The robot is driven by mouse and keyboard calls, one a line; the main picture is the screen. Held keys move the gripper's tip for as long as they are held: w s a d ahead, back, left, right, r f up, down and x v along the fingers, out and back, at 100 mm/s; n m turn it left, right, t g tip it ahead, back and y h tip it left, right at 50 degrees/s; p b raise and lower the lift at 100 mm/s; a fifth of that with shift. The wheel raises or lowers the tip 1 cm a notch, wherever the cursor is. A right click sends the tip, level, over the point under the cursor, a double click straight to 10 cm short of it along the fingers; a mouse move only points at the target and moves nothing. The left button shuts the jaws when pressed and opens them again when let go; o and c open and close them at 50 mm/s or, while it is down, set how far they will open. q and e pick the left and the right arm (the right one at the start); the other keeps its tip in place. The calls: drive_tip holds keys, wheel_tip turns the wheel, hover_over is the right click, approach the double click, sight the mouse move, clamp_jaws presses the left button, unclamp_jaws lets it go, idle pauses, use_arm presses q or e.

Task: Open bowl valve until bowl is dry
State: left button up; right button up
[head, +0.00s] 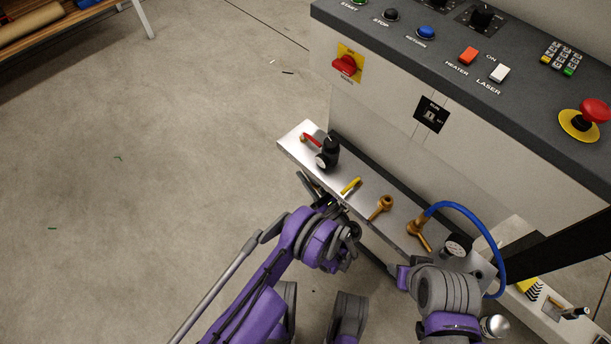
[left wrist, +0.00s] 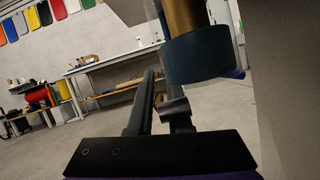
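My left gripper (head: 314,188) is at the front-left edge of the metal shelf (head: 293,142), its dark fingers apart, partly hidden by my wrist. In the left wrist view its fingers (left wrist: 158,98) show a gap with nothing held between them. A dark cup-shaped part (left wrist: 203,60) under a brass cylinder (left wrist: 186,17) hangs close beyond them; it may be the bowl or its valve, but I cannot tell which. Whether a finger touches it is unclear. The bowl is not seen in the head view. My right arm is at the lower right; its gripper is not seen.
A black regulator with a gauge (head: 328,153), a red handle (head: 311,138), a yellow lever (head: 350,186), brass valves (head: 383,205) and a blue hose (head: 470,211) crowd the shelf. The control cabinet (head: 390,95) rises behind.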

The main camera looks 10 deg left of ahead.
use_arm(q)
drive_tip(key=shift+a+f+g+p, duration=0.1)
drive_tip(key=shift+g+p, duration=0.2)
clamp_jaws()
drive_tip(key=shift+s+f+n+g+h+p, duration=0.15)
drive_tip(key=shift+f+g+h+p, duration=0.45)
drive_tip(key=shift+f+g+h, duration=0.55)
drive_tip(key=shift+f+n+g+h+p, duration=0.15)
drive_tip(key=shift+f+g+h+p, duration=0.4)
drive_tip(key=shift+g+h, duration=0.65)
drive_tip(key=shift+t+h, duration=0.25)
drive_tip(key=o, duration=0.6)
unclamp_jaws()
drive_tip(key=shift+d, duration=0.25)
